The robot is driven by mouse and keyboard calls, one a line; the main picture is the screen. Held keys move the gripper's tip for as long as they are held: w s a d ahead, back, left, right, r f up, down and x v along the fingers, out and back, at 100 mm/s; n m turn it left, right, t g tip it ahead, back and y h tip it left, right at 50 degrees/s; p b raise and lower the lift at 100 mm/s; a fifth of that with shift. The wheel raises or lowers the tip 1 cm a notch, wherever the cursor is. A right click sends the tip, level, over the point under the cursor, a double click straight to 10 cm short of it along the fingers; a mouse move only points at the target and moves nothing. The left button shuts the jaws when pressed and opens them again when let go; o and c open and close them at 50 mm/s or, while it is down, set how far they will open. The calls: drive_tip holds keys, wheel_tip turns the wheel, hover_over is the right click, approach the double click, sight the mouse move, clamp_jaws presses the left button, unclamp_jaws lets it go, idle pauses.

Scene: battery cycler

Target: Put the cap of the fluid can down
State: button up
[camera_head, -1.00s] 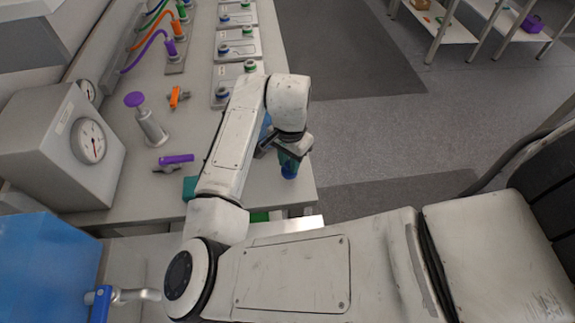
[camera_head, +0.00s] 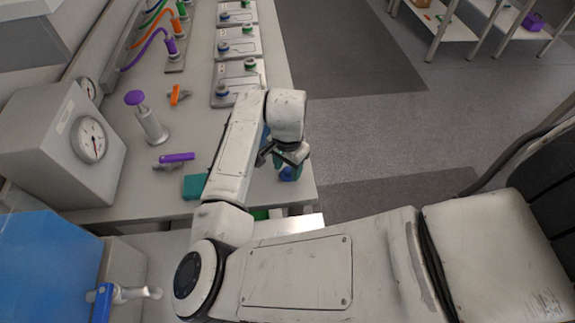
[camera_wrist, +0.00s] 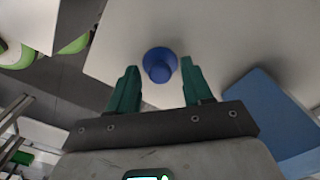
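The blue cap (camera_wrist: 159,64) is round with a raised knob and appears to stand on the light grey table top. In the wrist view it lies between and just ahead of my fingertips, with a visible gap to each finger. My gripper (camera_wrist: 159,66) has green fingers spread wide and is open. In the head view my gripper (camera_head: 289,166) is low over the table's right part, with the cap (camera_head: 286,175) at its fingertips. A blue body (camera_wrist: 270,115), perhaps the fluid can, stands to the right in the wrist view. In the head view it is mostly hidden behind my arm.
The table's right edge (camera_head: 308,185) is close to my gripper. A teal block (camera_head: 194,186), a purple-handled tool (camera_head: 176,158) and a purple-topped cylinder (camera_head: 148,118) are left of my arm. A gauge box (camera_head: 50,150) stands further left. Battery trays (camera_head: 238,86) line the back.

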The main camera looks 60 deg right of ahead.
sight(288, 170)
drive_tip(key=shift+r, duration=0.15)
wheel_tip(288, 170, up, 12)
drive_tip(key=b, duration=0.1)
idle(0.5)
drive_tip(key=shift+s, duration=0.1)
idle(0.5)
